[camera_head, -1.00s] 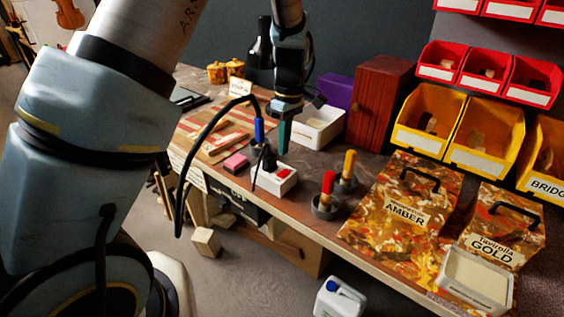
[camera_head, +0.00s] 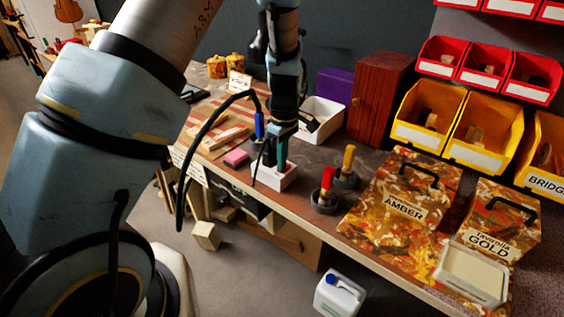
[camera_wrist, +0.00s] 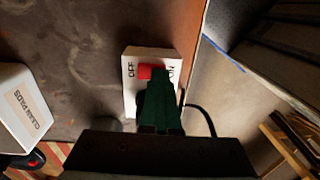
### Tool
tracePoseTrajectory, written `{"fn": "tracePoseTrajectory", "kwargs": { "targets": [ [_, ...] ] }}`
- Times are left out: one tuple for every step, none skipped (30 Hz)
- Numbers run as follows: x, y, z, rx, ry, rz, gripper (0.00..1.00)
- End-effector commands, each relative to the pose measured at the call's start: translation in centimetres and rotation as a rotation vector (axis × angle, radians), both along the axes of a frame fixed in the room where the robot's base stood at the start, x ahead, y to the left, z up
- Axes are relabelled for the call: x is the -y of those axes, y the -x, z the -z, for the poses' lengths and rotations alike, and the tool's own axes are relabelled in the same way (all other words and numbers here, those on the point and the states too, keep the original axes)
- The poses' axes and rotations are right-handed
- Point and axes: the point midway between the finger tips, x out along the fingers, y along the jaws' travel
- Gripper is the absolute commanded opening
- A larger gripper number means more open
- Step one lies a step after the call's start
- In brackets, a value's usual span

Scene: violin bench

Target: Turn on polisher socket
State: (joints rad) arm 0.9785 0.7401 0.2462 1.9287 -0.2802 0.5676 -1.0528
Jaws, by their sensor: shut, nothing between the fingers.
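The polisher socket is a white block (camera_head: 265,178) on the bench, near its front edge. In the wrist view the white socket (camera_wrist: 131,76) carries a red switch (camera_wrist: 145,72) between the printed words OFF and ON, with the red part nearer OFF. A black plug and cable are at the socket. My gripper (camera_head: 282,164) is shut, with green fingers pointing down over the socket. In the wrist view the fingertips (camera_wrist: 160,80) are beside the red switch, toward the ON side. I cannot tell whether they touch it. The fingers hide part of the socket.
A blue-handled tool (camera_head: 259,125) with a black cable stands close to my gripper. Red and yellow handled pieces (camera_head: 327,184) in dark round bases stand to the right. A white box (camera_head: 321,112) is behind. The amber case (camera_head: 385,215) is farther right.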

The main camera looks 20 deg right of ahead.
Motion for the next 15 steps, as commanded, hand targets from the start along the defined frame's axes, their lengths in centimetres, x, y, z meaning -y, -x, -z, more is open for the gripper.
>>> {"fn": "tracePoseTrajectory", "kwargs": {
  "targets": [
    [-0.35,0.18,0.91,0.008,0.015,-0.004,0.00],
    [-0.41,0.19,1.01,0.015,0.026,-0.003,0.00],
    [-0.42,0.23,0.81,0.016,0.028,-0.001,0.00],
    [-0.41,0.23,0.75,0.015,0.026,-0.001,0.00],
    [-0.43,0.24,0.78,0.014,0.025,-0.001,0.00],
    [-0.46,0.25,0.84,0.014,0.024,-0.001,0.00],
    [-0.47,0.27,0.89,0.013,0.024,-0.001,0.00],
    [-0.49,0.29,0.93,0.013,0.023,-0.001,0.00],
    [-0.51,0.30,0.96,0.012,0.022,-0.001,0.00],
    [-0.50,0.30,0.99,0.012,0.021,-0.001,0.00],
    [-0.48,0.29,1.01,0.012,0.021,-0.001,0.00],
    [-0.42,0.27,0.99,0.011,0.020,-0.001,0.00],
    [-0.35,0.23,0.98,0.011,0.020,-0.001,0.00],
    [-0.26,0.18,0.95,0.011,0.020,-0.001,0.00],
    [-0.13,0.11,0.91,0.012,0.021,-0.001,0.00]
  ]
}}
